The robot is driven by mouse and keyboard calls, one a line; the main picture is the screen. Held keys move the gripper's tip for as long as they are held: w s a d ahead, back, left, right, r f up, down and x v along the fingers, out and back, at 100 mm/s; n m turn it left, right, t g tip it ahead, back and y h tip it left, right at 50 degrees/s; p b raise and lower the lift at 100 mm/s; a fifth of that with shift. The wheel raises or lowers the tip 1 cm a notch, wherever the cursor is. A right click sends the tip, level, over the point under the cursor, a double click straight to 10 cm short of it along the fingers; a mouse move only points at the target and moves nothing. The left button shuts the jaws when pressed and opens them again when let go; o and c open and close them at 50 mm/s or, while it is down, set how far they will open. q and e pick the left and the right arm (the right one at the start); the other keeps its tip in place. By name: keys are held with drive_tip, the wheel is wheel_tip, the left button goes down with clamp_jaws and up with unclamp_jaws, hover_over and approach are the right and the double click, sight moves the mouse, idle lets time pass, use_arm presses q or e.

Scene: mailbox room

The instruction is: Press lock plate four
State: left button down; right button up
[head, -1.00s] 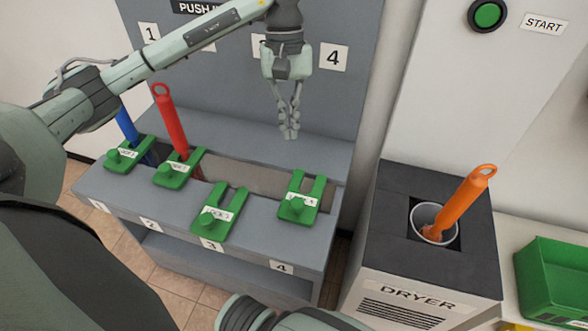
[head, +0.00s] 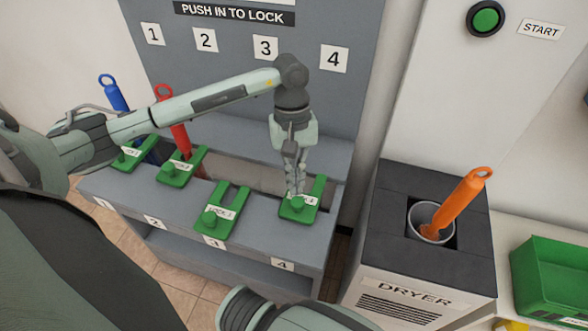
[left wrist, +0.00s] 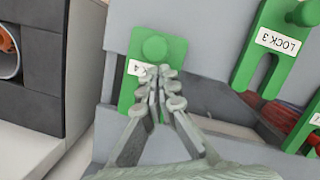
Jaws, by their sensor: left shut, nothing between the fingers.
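Lock plate four (head: 296,211) is a green forked plate with a round knob, on the grey rack above the label 4. My left gripper (head: 296,192) is shut and empty, with its fingertips pointing down right at the plate, beside its knob. In the left wrist view the fingertips (left wrist: 163,74) overlap the plate's label, just below the green knob of plate four (left wrist: 154,47). I cannot tell whether they touch it. My right gripper is not in view; only part of my right arm shows at the bottom.
Lock plate three (head: 216,219) sits to the left, set further toward the front. A red-handled tool (head: 174,118) and a blue-handled tool (head: 113,92) stand in slots two and one. The dryer (head: 420,262) with an orange-handled tool (head: 462,200) stands on the right.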

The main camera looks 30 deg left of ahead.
use_arm(q)
drive_tip(key=shift+s+d, duration=0.1)
drive_tip(key=shift+s, duration=0.15)
drive_tip(key=s, duration=0.2)
drive_tip(key=s+d+b, duration=0.1)
drive_tip(key=s, duration=0.2)
drive_tip(key=s+d+b, duration=0.1)
drive_tip(key=s, duration=0.2)
drive_tip(key=shift+s+f, duration=0.1)
drive_tip(key=shift+s, duration=0.05)
drive_tip(key=shift+s+d, duration=0.2)
drive_tip(key=shift+s, duration=0.1)
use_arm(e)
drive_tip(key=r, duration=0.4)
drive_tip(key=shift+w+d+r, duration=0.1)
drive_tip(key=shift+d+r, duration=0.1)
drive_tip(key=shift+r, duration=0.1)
use_arm(q)
drive_tip(key=shift+r, duration=0.2)
drive_tip(key=v, duration=1.2)
drive_tip(key=shift+f, duration=0.15)
